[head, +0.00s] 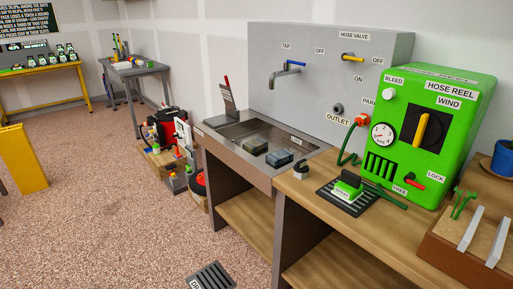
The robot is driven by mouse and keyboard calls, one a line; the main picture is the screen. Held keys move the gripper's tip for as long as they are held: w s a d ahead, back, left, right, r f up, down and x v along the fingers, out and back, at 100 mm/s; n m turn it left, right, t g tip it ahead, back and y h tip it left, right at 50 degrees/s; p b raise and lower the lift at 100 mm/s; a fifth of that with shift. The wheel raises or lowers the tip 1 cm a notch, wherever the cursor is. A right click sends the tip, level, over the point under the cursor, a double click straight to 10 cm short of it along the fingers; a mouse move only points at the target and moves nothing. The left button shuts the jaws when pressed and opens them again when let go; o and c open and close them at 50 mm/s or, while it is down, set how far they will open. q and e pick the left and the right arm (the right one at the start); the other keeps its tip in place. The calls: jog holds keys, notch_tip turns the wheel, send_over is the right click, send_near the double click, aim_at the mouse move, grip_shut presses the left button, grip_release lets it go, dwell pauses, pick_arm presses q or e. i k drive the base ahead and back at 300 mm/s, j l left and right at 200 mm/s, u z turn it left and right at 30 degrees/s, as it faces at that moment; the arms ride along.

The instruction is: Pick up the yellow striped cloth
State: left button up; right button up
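No cloth with clear yellow stripes can be made out. Two small folded or block-like items lie in the steel sink (228,131). One is dark grey-olive (253,146), and to its right is a blue-grey one (279,158). They are too small to tell whether either is a striped cloth. Neither of my grippers is in view.
A wooden counter (310,190) runs right from the sink, with a green hose reel box (437,130) and a green-topped item on a black mat (346,190). Several objects crowd the floor left of the sink. A yellow panel (22,158) stands far left. Open floor (110,225) lies between.

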aim_at(255, 145)
jog(key=i+j, duration=1.2)
